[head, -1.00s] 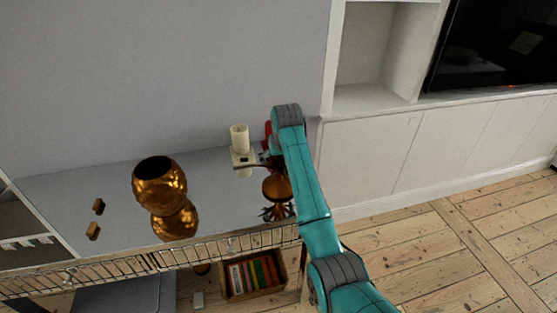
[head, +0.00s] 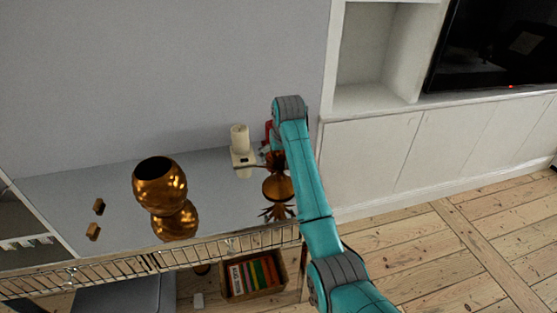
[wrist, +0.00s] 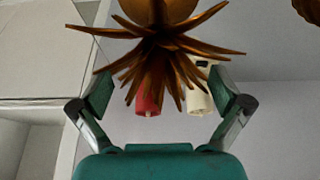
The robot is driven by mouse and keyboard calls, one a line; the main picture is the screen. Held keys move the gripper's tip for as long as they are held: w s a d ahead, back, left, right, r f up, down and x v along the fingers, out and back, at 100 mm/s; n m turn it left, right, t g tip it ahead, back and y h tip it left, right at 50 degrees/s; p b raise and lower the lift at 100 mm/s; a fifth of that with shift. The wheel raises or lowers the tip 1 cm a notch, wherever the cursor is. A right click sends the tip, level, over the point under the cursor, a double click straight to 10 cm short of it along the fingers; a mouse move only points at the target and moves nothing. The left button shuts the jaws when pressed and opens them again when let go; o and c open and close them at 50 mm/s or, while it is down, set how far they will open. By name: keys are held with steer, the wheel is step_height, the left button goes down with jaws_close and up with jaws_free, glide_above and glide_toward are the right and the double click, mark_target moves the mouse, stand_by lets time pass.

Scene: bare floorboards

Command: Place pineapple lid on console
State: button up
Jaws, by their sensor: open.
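The golden pineapple lid, with its spiky leaf crown (wrist: 165,55), shows large in the wrist view. In the head view (head: 276,160) it stands with the crown up on the glossy console top (head: 120,200), at the right end, its reflection below it. My gripper (wrist: 165,100) is open, its fingers on either side of the crown tips and apart from them. In the head view my arm partly hides the lid. The open golden pineapple pot (head: 160,178) stands on the console left of the lid.
A cream candle (head: 240,138) and a red candle (wrist: 148,101) stand behind the lid. A small brown object (head: 98,206) lies at the console's left. Below is a crate of books (head: 225,286). The console top between pot and lid is clear.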

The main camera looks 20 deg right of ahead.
steer(key=v, duration=0.9)
steer(key=shift+f, duration=0.1)
